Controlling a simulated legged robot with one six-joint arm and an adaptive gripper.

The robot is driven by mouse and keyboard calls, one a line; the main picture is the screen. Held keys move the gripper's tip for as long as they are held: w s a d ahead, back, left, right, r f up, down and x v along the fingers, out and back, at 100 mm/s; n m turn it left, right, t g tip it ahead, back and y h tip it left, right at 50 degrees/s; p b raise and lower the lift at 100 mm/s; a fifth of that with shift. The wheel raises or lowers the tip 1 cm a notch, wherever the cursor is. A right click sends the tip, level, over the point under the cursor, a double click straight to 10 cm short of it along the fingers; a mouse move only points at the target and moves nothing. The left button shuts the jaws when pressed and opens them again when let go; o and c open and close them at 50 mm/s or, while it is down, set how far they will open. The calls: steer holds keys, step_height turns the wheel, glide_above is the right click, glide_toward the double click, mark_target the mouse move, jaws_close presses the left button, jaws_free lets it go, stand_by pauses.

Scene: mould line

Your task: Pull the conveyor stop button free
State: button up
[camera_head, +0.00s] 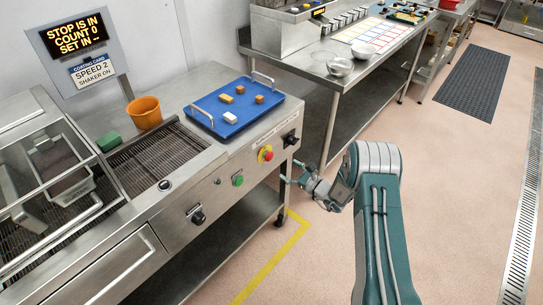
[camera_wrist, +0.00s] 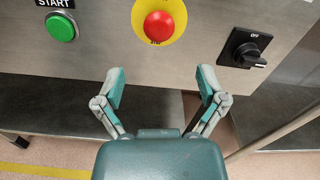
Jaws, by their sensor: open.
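The conveyor stop button is a red mushroom button on a round yellow plate. It sits on the steel front panel, in the head view (camera_head: 265,153) and at the top middle of the wrist view (camera_wrist: 158,26). My gripper (camera_wrist: 160,88) is open and empty. Its two teal-tipped fingers are spread wide, below the button in the wrist view, and not touching it. In the head view my gripper (camera_head: 290,172) is close to the panel, right of and slightly below the button. The sign reads "STOP IS IN".
A green start button (camera_wrist: 61,27) is left of the stop button, and a black rotary switch (camera_wrist: 245,48) is right of it. A blue tray (camera_head: 237,123) with several small blocks and an orange bucket (camera_head: 144,112) sit on the machine. Open floor lies to the right.

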mark_target(271, 159)
steer(key=x, duration=0.9)
steer(key=shift+a, duration=0.1)
